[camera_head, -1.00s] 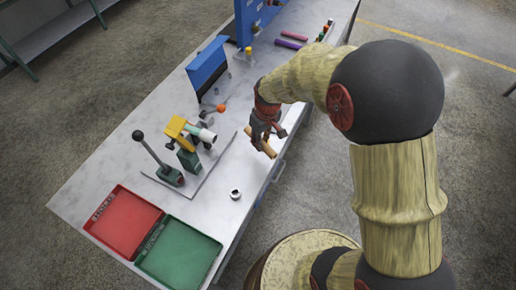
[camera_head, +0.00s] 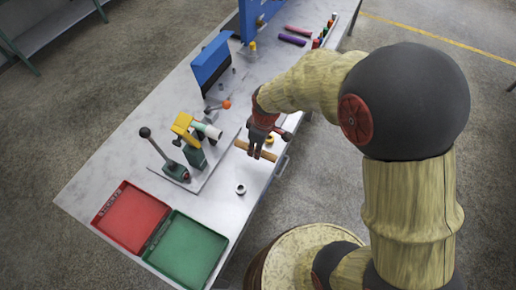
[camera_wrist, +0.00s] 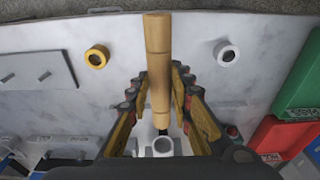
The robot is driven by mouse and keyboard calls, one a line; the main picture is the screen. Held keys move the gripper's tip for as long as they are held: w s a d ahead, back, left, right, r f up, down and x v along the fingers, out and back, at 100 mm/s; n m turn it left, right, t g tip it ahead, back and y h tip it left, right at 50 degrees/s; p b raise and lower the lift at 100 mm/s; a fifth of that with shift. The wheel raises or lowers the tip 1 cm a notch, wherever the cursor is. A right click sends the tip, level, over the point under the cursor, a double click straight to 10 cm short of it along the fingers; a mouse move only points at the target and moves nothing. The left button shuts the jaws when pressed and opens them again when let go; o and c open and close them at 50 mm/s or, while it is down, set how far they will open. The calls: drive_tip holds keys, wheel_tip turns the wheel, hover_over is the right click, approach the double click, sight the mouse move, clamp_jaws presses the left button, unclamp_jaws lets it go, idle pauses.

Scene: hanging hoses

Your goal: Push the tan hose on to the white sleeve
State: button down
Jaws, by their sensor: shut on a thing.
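The tan hose (camera_head: 243,146) is a short straight tube with ringed ends. My gripper (camera_head: 256,151) is shut around it near its middle, above the bench's near edge. In the wrist view the hose (camera_wrist: 158,50) runs lengthwise between my fingers (camera_wrist: 159,88). The white sleeve (camera_head: 208,131) sticks out from the green and yellow clamp, towards the hose. A gap separates it from the hose's near end in the head view, and the two look roughly in line. In the wrist view the sleeve's open mouth (camera_wrist: 163,147) shows just below the hose.
A white ring (camera_head: 240,189) and a yellow ring (camera_wrist: 97,57) lie on the bench. A lever (camera_head: 158,150) stands beside the clamp (camera_head: 193,152). Red (camera_head: 131,216) and green (camera_head: 183,250) trays fill the near left end. A blue panel (camera_head: 210,62) stands behind.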

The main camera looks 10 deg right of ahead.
sight(236, 141)
drive_tip(key=shift+w+a, duration=0.85)
drive_tip(key=shift+a, duration=0.2)
drive_tip(key=shift+w+a, duration=0.8)
drive_tip(key=shift+a, duration=0.25)
drive_tip(key=shift+w+a, duration=0.8)
drive_tip(key=shift+a, duration=0.3)
idle(1.8)
drive_tip(key=shift+w+a+r, duration=0.1)
drive_tip(key=shift+w+a, duration=0.2)
drive_tip(key=shift+a, duration=0.05)
idle(0.7)
drive_tip(key=c, duration=1.8)
unclamp_jaws()
drive_tip(key=o, duration=0.3)
wheel_tip(236, 141, up, 12)
drive_tip(key=s+d, duration=0.1)
drive_tip(key=shift+d, duration=0.1)
